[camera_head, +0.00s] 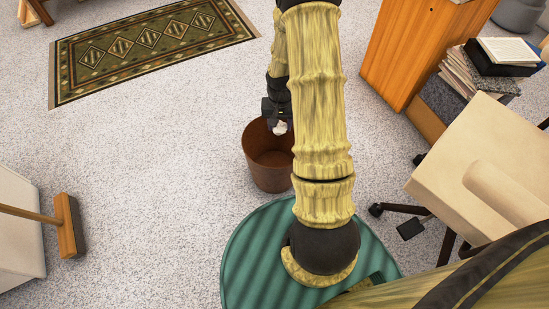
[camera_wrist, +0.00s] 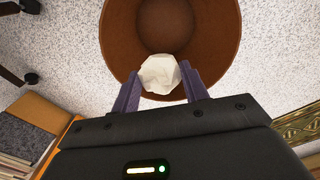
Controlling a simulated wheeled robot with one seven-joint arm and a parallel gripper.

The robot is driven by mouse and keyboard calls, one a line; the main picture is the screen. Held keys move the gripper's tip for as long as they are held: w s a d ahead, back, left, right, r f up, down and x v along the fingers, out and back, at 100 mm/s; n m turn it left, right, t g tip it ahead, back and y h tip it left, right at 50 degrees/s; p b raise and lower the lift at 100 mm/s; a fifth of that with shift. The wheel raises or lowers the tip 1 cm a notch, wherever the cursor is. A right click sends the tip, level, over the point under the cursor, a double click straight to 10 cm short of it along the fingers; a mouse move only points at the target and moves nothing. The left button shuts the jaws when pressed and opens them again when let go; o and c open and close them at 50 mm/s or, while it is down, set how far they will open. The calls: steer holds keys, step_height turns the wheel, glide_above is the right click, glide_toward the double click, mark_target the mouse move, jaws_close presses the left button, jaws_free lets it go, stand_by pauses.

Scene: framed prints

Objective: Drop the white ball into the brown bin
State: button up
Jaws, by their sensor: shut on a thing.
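The white ball (camera_wrist: 160,75) looks like crumpled paper and sits between the two fingers of my gripper (camera_wrist: 160,88). My gripper is shut on it. The brown bin (camera_wrist: 118,40) is round and open-topped, and in the wrist view the ball shows against its inside, near the rim. In the head view the bin (camera_head: 268,172) stands on the carpet, partly hidden by my arm. My gripper (camera_head: 279,128) and the ball (camera_head: 280,128) show small there, at the bin's far rim and above it. The inside of the bin that I can see looks empty.
A desk chair (camera_head: 480,170) and a wooden cabinet (camera_head: 405,50) with books (camera_head: 470,75) stand on the right. A patterned rug (camera_head: 150,45) lies at the back left, and a broom (camera_head: 68,225) stands at the left. Open carpet (camera_head: 150,150) lies left of the bin.

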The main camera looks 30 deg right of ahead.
steer(key=shift+d+f+b, duration=0.15)
steer(key=shift+f+b, duration=2.9)
steer(key=shift+b, duration=0.25)
steer(key=shift+w, duration=0.1)
steer(key=shift+r, duration=0.1)
steer(key=o, duration=1)
steer(key=shift+o, duration=0.2)
steer(key=shift+r, duration=0.1)
step_height(320, 180, up, 17)
steer(key=p, duration=0.9)
steer(key=shift+p, duration=0.35)
steer(key=shift+r, duration=0.15)
